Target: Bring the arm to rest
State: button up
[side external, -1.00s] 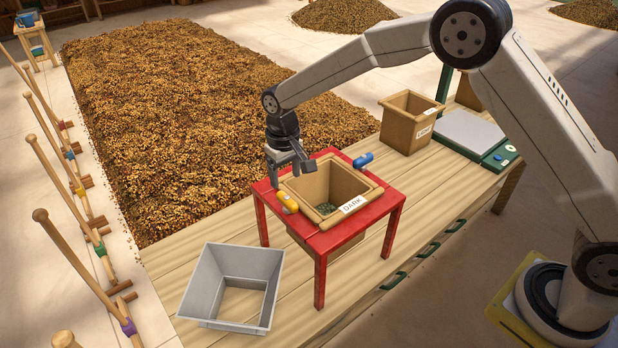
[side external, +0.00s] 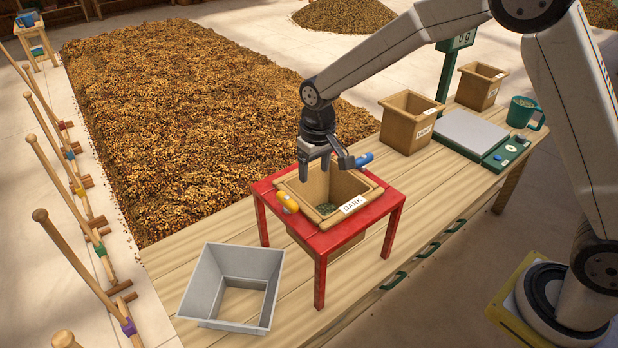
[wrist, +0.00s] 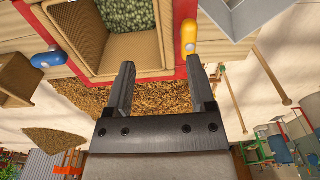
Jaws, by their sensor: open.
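My gripper (side external: 325,170) is open and empty. In the side view its fingers hang over the far part of a tan bin labelled DARK (side external: 352,204), which is set in a red stand (side external: 390,202). Dark green beans (side external: 326,209) lie at the bottom of this bin. In the wrist view my gripper (wrist: 163,85) shows its two fingers apart with nothing between them. The DARK bin (wrist: 75,30) and its green beans (wrist: 125,14) are at the top of that view.
A yellow handle (side external: 287,202) and a blue handle (side external: 363,160) are on the red stand. Two other tan bins (side external: 408,135) (side external: 480,85), a scale (side external: 470,133) and a green mug (side external: 524,110) stand at right. A bean bed lies behind.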

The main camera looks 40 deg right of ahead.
jog(key=s+d+t, duration=0.1)
jog(key=s+d, duration=0.3)
jog(key=s, duration=0.6)
jog(key=s+d, duration=0.4)
jog(key=s, duration=0.5)
jog(key=shift+s+d+r+t, duration=0.2)
jog(key=shift+s+r+t, duration=0.1)
jog(key=shift+s+t, duration=0.1)
